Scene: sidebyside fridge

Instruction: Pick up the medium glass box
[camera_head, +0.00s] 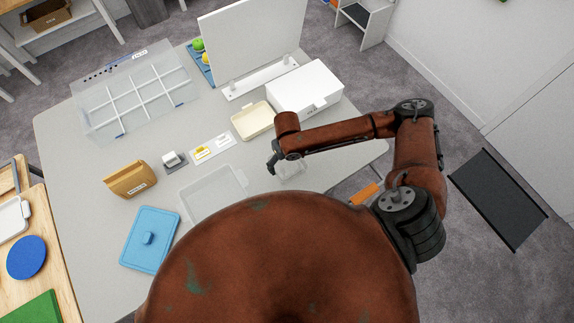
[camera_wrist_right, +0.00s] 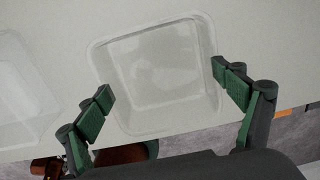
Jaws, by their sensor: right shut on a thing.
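A clear glass box (camera_head: 292,170) is on the grey table (camera_head: 75,200), under my right gripper (camera_head: 275,162). In the right wrist view the glass box (camera_wrist_right: 155,65) is a see-through, rounded square box seen from above. My left gripper is not in view.
A cream tray (camera_head: 253,120) and a white box (camera_head: 305,90) stand behind my right gripper. A divided clear organizer (camera_head: 135,95), a tan holder (camera_head: 130,180) and a blue lid (camera_head: 150,238) are to the left. An orange thing (camera_head: 364,193) is near the right edge.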

